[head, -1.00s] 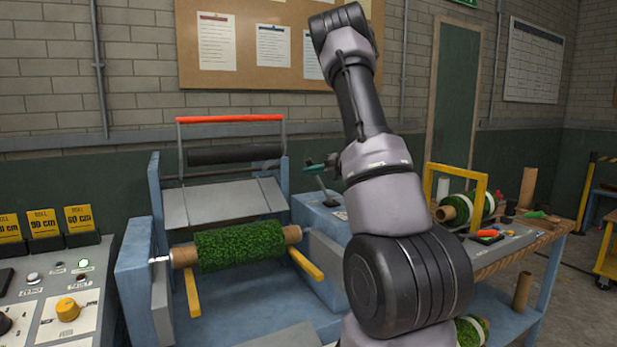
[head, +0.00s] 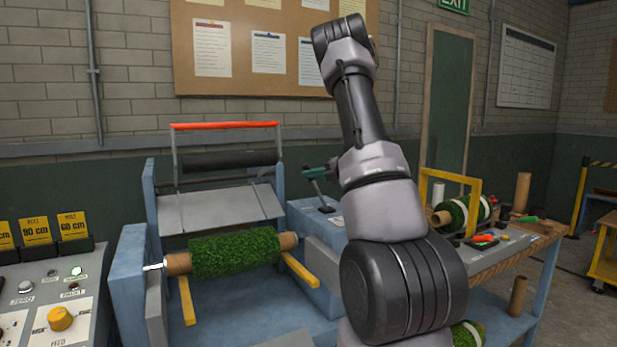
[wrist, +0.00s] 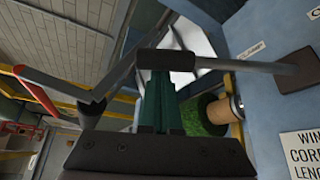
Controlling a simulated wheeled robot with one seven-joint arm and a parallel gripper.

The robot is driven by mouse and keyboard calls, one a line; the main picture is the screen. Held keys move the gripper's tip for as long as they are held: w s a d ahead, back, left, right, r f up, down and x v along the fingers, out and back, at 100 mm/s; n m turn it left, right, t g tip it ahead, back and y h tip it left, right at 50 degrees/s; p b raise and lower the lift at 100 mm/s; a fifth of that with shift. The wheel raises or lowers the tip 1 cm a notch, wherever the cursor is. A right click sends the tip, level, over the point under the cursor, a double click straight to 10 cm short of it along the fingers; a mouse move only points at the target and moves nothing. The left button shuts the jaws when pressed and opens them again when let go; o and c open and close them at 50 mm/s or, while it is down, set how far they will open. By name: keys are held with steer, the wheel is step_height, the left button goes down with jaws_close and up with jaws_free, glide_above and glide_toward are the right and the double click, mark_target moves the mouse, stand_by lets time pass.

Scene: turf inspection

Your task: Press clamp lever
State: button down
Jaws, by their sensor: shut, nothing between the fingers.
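The clamp lever (head: 318,191) is a thin grey rod rising from a dark base plate on the blue machine housing, tilted to the left in the head view. In the wrist view its black grip (wrist: 165,60) lies across the tips of my gripper's green fingers. My gripper (head: 309,172) is shut and empty at the lever's upper end. In the wrist view the fingers (wrist: 160,80) sit together at the grip; whether they touch it I cannot tell. My arm hides part of the housing in the head view.
A turf roll (head: 235,252) lies on a spindle left of the lever. A red-handled frame (head: 225,125) stands behind it. A control console (head: 50,290) is at the left. A workbench (head: 535,235) with a yellow frame (head: 445,181) and another turf roll is at the right.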

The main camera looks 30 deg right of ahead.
steer(key=d+m+t+y, duration=0.2)
steer(key=d+m+t, duration=0.3)
steer(key=d+m, duration=0.5)
steer(key=shift+w+d+r+m, duration=0.15)
steer(key=shift+w+d+m, duration=0.15)
steer(key=shift+d, duration=3.1)
steer(key=s+a+r, duration=0.1)
steer(key=a+r, duration=0.1)
steer(key=a, duration=0.1)
steer(key=v, duration=0.9)
steer(key=shift+s, duration=0.35)
steer(key=shift+f, duration=0.15)
